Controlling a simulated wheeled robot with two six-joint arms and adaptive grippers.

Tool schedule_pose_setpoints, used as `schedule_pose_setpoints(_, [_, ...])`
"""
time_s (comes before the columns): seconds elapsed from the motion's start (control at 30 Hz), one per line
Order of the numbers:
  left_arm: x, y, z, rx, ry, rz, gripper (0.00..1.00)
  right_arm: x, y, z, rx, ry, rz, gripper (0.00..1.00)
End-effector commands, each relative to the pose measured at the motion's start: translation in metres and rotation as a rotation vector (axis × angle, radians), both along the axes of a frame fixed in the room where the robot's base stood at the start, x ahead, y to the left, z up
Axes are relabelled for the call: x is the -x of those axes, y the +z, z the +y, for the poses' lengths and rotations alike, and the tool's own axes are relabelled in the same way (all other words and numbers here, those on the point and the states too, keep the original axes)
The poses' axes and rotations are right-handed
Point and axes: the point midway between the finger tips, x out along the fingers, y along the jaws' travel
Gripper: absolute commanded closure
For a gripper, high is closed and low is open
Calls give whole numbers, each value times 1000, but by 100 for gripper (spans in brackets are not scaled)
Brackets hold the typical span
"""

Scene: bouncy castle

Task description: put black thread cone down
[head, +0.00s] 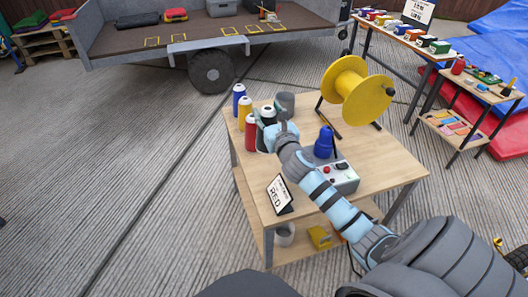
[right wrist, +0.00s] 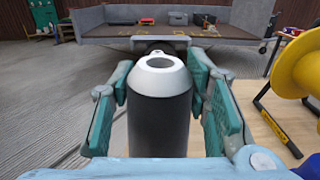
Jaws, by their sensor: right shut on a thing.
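The black thread cone (right wrist: 160,118) has a pale top with a dark hole and stands upright between the teal fingers of my right gripper (right wrist: 162,105) in the right wrist view. In the head view the cone (head: 262,141) is at the table's left side, partly hidden by my right wrist. My right gripper is shut on it. Whether its base touches the table cannot be seen. A red (head: 250,133), a yellow (head: 244,111) and a blue thread cone (head: 238,97) stand in a row beside it. My left gripper is out of view.
The wooden table (head: 385,165) also holds a large yellow spool (head: 352,88) on a stand, a dark blue object (head: 323,143), a grey box with a red button (head: 341,176) and a small sign (head: 279,192). A trailer (head: 130,48) stands behind.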

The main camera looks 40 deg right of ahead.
Motion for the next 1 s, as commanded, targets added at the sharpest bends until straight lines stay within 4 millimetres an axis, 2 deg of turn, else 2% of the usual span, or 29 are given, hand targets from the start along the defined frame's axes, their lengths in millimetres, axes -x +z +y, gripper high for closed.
schedule_pose_setpoints(0.03, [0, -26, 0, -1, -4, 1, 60, 0, -32, 0, -2, 0, 2, 100])
schedule_pose_setpoints(0.1, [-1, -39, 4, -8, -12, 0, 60, 0, -53, 0, 0, 0, 1, 100])
schedule_pose_setpoints(0.23, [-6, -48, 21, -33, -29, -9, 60, -1, -70, 1, 0, 2, -1, 100])
schedule_pose_setpoints(0.37, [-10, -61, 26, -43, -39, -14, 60, -1, -88, 1, -1, 2, 0, 100])
schedule_pose_setpoints(0.4, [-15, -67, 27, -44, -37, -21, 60, -1, -97, 1, -1, 2, -1, 100])
schedule_pose_setpoints(0.47, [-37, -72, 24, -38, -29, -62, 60, -1, -109, 1, -1, 2, -1, 100])
schedule_pose_setpoints(0.53, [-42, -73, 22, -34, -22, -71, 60, -1, -114, 1, -1, 3, -1, 100])
schedule_pose_setpoints(0.7, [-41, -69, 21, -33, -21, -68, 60, -1, -110, 2, -1, 3, -1, 100])
schedule_pose_setpoints(0.87, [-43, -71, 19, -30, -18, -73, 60, -1, -113, 1, -1, 3, -1, 100])
schedule_pose_setpoints(0.9, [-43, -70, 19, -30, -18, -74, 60, -1, -113, 1, -1, 2, 0, 51])
schedule_pose_setpoints(1.0, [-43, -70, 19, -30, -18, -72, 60, -1, -113, 1, -1, 2, 0, 37])
